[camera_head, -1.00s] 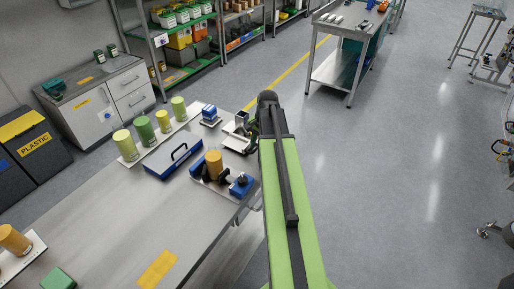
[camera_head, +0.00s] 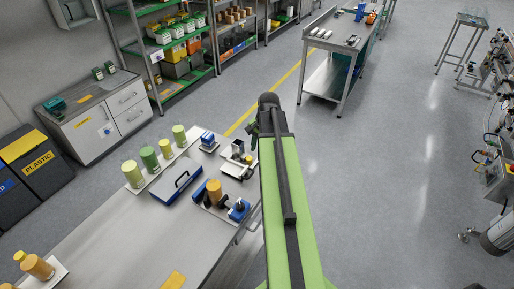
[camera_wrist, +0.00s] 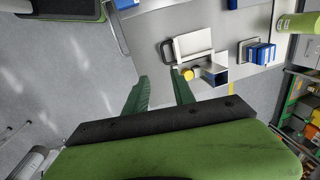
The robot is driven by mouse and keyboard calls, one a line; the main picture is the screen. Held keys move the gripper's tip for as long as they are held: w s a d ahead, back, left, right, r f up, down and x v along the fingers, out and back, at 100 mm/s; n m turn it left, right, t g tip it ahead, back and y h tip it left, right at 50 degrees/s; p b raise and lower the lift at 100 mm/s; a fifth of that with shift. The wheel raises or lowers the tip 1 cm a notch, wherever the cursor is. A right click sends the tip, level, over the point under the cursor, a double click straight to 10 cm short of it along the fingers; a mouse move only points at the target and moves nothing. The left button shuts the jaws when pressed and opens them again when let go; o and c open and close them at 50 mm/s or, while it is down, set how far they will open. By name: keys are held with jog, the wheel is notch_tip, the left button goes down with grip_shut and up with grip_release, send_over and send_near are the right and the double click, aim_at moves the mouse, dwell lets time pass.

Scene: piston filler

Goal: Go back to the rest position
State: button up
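My green arm stretches forward over the right edge of the table in the head view. My gripper (camera_wrist: 160,92) shows in the wrist view as two green fingers set well apart, with nothing between them. It is beyond the table edge, over the grey floor and near a white device with a dark handle (camera_wrist: 193,45) on the table. In the head view my gripper is mostly hidden by the arm's dark end; only a bit shows at its left.
The table (camera_head: 150,235) carries a blue case (camera_head: 177,180), green and yellow cylinders (camera_head: 149,158) and an orange cylinder in a fixture (camera_head: 214,191). A steel workbench (camera_head: 335,45) stands ahead. Open floor (camera_head: 390,190) lies to the right.

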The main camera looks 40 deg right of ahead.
jog(key=shift+f, duration=0.1)
dwell(0.3)
jog(key=w+a+n, duration=0.1)
jog(key=a+n, duration=0.1)
jog(key=a, duration=0.4)
jog(key=w+a+n, duration=0.2)
jog(key=a, duration=0.4)
jog(key=w+a+n, duration=0.1)
jog(key=a+n, duration=0.1)
jog(key=a, duration=0.4)
jog(key=shift+w+f+n+g, duration=0.1)
jog(key=shift+w+n+g, duration=0.05)
jog(key=shift+n+g, duration=0.2)
jog(key=s+a+n, duration=0.1)
jog(key=a+n, duration=0.6)
jog(key=a, duration=1)
notch_tip(320, 180, down, 10)
jog(key=s+a+g+b, duration=0.1)
jog(key=s+b, duration=0.1)
jog(key=b, duration=0.7)
jog(key=shift+s+a+n+h+b, duration=0.2)
jog(key=shift+s+n+h+b, duration=0.1)
jog(key=shift+s+n+b, duration=0.1)
